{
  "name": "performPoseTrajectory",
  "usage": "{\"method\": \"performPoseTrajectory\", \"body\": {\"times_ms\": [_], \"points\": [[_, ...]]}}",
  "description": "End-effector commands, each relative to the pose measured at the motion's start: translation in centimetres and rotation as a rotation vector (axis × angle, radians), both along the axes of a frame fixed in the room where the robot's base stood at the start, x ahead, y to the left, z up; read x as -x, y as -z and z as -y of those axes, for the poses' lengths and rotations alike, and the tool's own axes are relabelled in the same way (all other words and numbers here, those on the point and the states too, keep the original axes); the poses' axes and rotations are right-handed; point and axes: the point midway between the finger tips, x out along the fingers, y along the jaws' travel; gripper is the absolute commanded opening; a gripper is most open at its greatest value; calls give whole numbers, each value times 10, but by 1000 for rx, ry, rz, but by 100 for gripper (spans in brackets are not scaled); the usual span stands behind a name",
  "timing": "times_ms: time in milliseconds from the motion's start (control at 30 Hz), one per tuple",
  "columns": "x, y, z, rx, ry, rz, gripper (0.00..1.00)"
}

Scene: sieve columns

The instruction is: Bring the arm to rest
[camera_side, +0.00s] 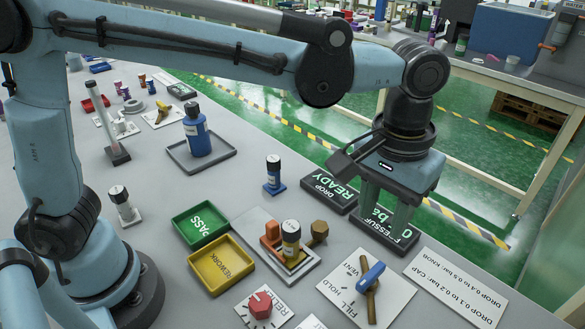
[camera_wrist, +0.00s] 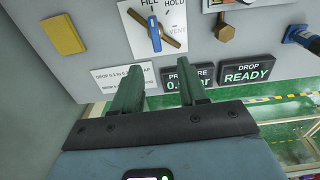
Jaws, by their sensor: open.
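My gripper (camera_side: 388,212) is at the right of the bench, above the pressure display (camera_side: 370,232), with its fingers pointing down. In the wrist view, the two green fingers of the gripper (camera_wrist: 158,78) stand apart with nothing between them. They partly cover the pressure display (camera_wrist: 190,77) and reach toward the white label card (camera_wrist: 122,76). I cannot tell how far the fingertips are above the bench. A display reading DROP READY (camera_side: 328,190) lies to the left of the gripper and also shows in the wrist view (camera_wrist: 246,70).
A yellow-labelled column (camera_side: 291,237) stands in a fixture between the REWORK tray (camera_side: 219,263) and a brass knob (camera_side: 319,230). The blue-handled valve (camera_side: 370,277) is nearer. A blue bottle (camera_side: 196,135) stands on a grey tray (camera_side: 218,153). Beyond the bench edge is green floor (camera_side: 282,112).

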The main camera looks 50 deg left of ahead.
Motion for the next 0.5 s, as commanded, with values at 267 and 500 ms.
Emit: {"method": "performPoseTrajectory", "body": {"times_ms": [267, 500], "points": [[-4, -13, -88, 72, -6, 154, 43], [10, -10, -165, 84, -2, 334, 43]]}}
